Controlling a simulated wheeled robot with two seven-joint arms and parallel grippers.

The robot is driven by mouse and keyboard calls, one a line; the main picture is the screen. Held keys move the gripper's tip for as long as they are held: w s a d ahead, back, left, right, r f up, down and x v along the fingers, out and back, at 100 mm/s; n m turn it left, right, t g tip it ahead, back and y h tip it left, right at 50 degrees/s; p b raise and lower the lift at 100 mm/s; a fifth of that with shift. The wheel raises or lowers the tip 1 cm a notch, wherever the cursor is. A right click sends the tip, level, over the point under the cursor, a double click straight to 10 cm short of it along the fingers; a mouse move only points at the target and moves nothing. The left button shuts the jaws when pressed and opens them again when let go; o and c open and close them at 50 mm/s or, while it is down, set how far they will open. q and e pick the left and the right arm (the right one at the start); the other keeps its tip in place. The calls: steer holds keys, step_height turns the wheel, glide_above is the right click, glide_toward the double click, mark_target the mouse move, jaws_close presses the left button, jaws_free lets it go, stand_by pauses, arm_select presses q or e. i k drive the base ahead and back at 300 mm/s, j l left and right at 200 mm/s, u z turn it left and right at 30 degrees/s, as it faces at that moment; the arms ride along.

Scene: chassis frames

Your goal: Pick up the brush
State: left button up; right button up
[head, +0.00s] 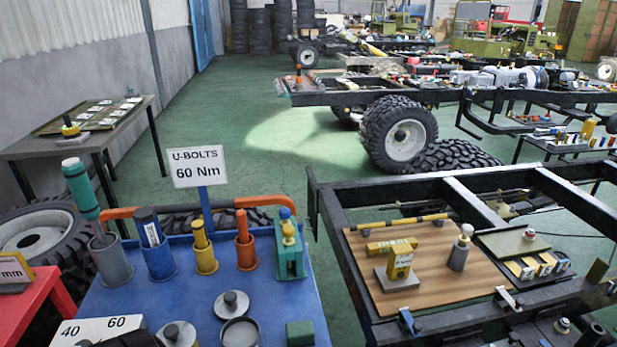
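I cannot pick out a brush for certain. Several upright items stand in cups on the blue table (165,292). A thick green-handled item (82,188) leans in a grey cup (109,262) at the left; it may be the brush, but its lower end is hidden in the cup. A dark cylinder with a white label (148,226) stands in a blue cup (159,260). A yellow item (199,233) and an orange item (241,224) stand in cups of their own colours. Neither of my grippers is clearly seen.
A "U-BOLTS 60 Nm" sign (198,167) rises behind the cups. Round metal pieces (232,303) and a green block (300,333) lie in front. A black chassis frame (350,270) with a wooden board (440,283) stands at the right. A dark shape at the bottom edge is unclear.

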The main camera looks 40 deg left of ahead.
mark_target(241, 218)
steer(key=l+u, duration=0.1)
steer(key=u, duration=1.75)
steer(key=l+z, duration=0.25)
steer(key=i+l+z, duration=0.25)
steer(key=l, duration=0.15)
steer(key=k, duration=0.05)
